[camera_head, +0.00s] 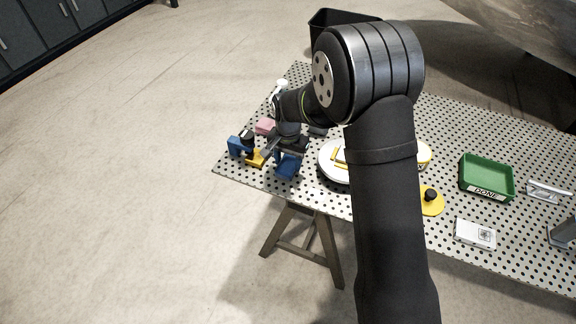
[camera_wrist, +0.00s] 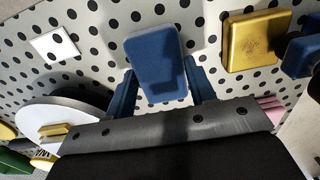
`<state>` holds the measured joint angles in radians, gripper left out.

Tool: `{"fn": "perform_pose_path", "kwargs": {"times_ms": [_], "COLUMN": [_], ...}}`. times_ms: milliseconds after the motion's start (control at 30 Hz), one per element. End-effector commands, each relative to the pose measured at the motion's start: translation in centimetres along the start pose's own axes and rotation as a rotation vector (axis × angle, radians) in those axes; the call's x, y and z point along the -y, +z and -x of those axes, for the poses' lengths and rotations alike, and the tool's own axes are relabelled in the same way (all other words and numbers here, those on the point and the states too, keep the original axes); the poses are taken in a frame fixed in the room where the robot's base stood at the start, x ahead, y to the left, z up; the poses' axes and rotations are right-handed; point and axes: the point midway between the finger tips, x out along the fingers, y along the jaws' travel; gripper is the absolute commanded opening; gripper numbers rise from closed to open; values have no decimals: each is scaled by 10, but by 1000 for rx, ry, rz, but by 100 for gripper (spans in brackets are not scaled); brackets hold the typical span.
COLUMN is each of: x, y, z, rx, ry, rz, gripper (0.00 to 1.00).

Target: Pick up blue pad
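The blue pad (camera_wrist: 157,62) shows in the wrist view as a flat rounded block over the white dotted table. My gripper (camera_wrist: 161,78) has one blue finger at each side of the pad's near part. The fingertips look very close to the pad's edges. I cannot tell whether they touch it or whether it is lifted. In the head view my gripper (camera_head: 287,157) is low over the table's left end, with blue (camera_head: 289,167) below its dark body. I cannot separate pad from fingers there.
A yellow pad (camera_wrist: 254,40) lies right of the blue pad, beside another dark blue piece (camera_wrist: 301,52). A pink block (camera_head: 265,126) is behind my gripper. A white round plate (camera_head: 332,173) stands to the right. A green "DONE" tray (camera_head: 487,190) sits farther right.

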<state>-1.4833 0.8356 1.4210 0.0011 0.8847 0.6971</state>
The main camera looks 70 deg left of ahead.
Motion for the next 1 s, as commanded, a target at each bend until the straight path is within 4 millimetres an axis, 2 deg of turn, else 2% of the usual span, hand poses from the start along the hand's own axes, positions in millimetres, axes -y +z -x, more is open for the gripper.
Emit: {"fn": "perform_pose_path", "kwargs": {"times_ms": [367, 467, 633, 800, 1000], "x": [0, 0, 0, -43, -84], "y": [0, -1, -1, -6, -11], "z": [6, 15, 46, 67, 92], "rx": [-1, -2, -4, -3, -3], "ry": [-1, -2, -2, -1, -1], "rz": [0, 0, -1, -5, -5], "gripper": [28, 28, 28, 28, 28]}}
